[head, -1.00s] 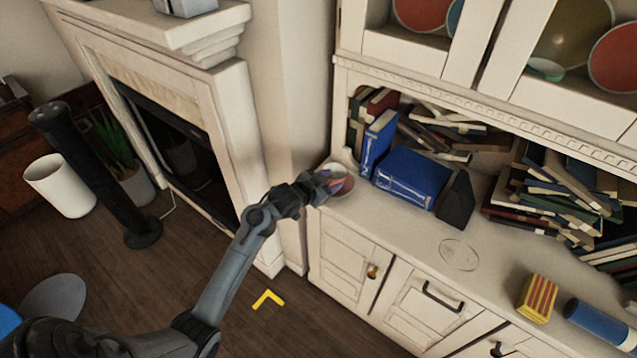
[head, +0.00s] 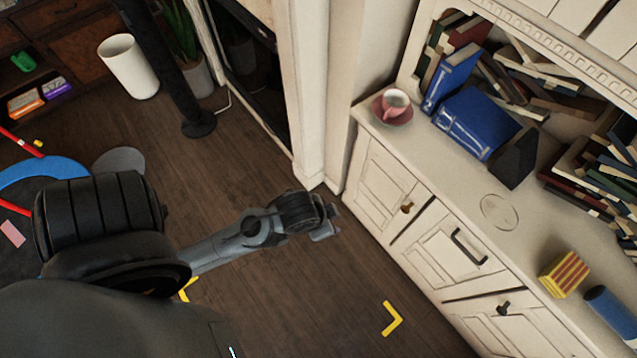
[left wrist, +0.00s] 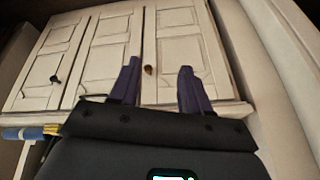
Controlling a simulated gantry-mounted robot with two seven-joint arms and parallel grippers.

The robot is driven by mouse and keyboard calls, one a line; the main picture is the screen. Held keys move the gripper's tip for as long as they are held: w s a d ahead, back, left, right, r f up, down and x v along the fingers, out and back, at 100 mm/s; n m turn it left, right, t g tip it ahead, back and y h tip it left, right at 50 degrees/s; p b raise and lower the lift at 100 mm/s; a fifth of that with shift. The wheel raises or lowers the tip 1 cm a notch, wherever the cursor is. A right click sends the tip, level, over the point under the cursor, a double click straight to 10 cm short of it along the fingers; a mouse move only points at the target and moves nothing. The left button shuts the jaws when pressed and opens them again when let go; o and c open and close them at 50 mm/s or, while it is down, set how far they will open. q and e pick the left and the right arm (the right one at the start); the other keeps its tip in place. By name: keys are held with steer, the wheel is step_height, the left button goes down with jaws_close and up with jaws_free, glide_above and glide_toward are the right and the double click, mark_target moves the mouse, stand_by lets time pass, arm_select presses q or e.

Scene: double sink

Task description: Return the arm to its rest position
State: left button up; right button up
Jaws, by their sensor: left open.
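My left gripper (head: 328,224) is in front of the white cabinet (head: 383,172), below its top and apart from it. In the left wrist view the two dark fingers of my left gripper (left wrist: 160,85) are spread with nothing between them, facing the cabinet doors (left wrist: 108,55). My right gripper is in neither view.
Blue books (head: 478,122) and a black bookend (head: 513,158) stand on the cabinet top, with a striped box (head: 564,273) and a blue cylinder (head: 608,313) farther right. A white bin (head: 128,68) stands at the back left. The wooden floor (head: 290,300) before the cabinet is mostly clear.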

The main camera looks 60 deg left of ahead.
arm_select(q)
steer(key=shift+g, duration=0.6)
steer(key=s, duration=0.1)
steer(key=s+d, duration=0.1)
steer(key=s, duration=0.1)
steer(key=s+d, duration=0.1)
steer(key=shift+s+d+r, duration=0.1)
steer(key=shift+s+r, duration=0.05)
steer(key=shift+r, duration=0.05)
step_height(320, 180, up, 35)
steer(key=p, duration=3.5)
steer(key=shift+r, duration=0.15)
